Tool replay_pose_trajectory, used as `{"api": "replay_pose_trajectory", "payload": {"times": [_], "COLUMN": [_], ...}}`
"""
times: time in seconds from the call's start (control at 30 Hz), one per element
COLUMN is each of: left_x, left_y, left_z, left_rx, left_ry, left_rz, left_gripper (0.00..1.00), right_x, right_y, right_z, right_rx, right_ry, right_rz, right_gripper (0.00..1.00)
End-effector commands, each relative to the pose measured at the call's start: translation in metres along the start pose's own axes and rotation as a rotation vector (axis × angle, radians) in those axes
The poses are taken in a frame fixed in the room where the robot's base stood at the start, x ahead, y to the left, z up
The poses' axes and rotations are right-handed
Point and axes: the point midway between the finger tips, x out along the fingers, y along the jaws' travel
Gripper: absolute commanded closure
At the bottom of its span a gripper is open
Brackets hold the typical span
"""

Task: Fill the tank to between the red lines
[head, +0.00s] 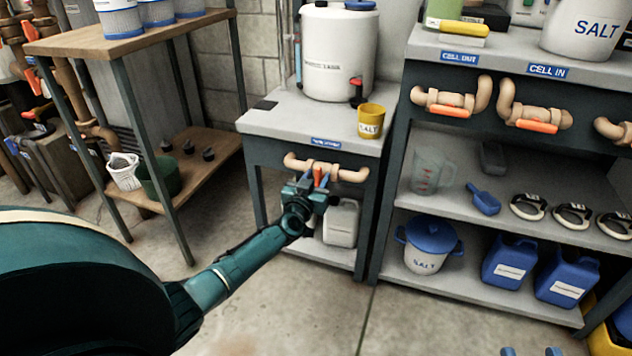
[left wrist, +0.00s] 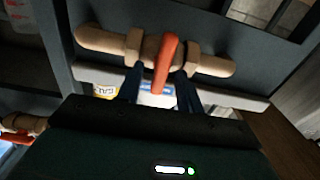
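The white tank (head: 338,55) stands on a small grey-topped stand (head: 290,112). A thin bluish sight tube (head: 298,50) runs up its left side; red lines and level are too small to read. Below the stand's blue label is a tan pipe valve (head: 345,173) with an orange handle (head: 321,176), which also shows in the left wrist view (left wrist: 165,62). The handle sits across the pipe. My left gripper (head: 318,187) is at this valve, its fingers apart on either side of the handle (left wrist: 158,88). My right gripper's blue fingertips (head: 530,352) show apart at the bottom edge.
A yellow salt cup (head: 371,121) stands on the stand. The right bench carries orange-handled valves (head: 445,110), with a jug (head: 427,172), a salt bucket (head: 430,245) and blue canisters (head: 510,262) on shelves below. A wooden shelf unit (head: 130,35) stands left. The floor before the stand is clear.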

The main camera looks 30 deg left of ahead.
Motion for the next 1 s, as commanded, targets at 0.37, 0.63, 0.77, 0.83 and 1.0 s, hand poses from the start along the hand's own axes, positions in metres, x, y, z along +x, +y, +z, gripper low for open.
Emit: {"api": "replay_pose_trajectory", "payload": {"times": [0.37, 0.63, 0.77, 0.83, 1.0], "left_x": [-0.0004, -0.0005, -0.0006, -0.0007, -0.0008], "left_y": [0.0, 0.0, -0.0005, -0.0009, -0.0023], "left_z": [0.0, 0.0001, 0.0002, 0.0005, 0.0013], "left_rx": [0.0, -0.002, -0.055, -0.112, -0.239], "left_ry": [0.0, 0.0, 0.0, -0.001, -0.001], "left_rz": [0.0, 0.0, -0.001, 0.0, 0.0], "left_gripper": [0.86, 1.0, 1.0, 1.0, 1.0], "right_x": [0.0001, 0.0, 0.0001, 0.0001, -0.0001], "right_y": [-0.0001, 0.0, 0.0001, 0.0002, 0.0002], "right_z": [-0.0007, -0.001, -0.0014, -0.0016, -0.0007], "right_rx": [-0.001, -0.002, -0.003, -0.003, -0.003], "right_ry": [0.001, 0.003, 0.003, 0.003, 0.003], "right_rz": [0.0, 0.0, 0.0, 0.0, 0.0], "right_gripper": [0.64, 0.64, 0.64, 0.64, 0.64]}}
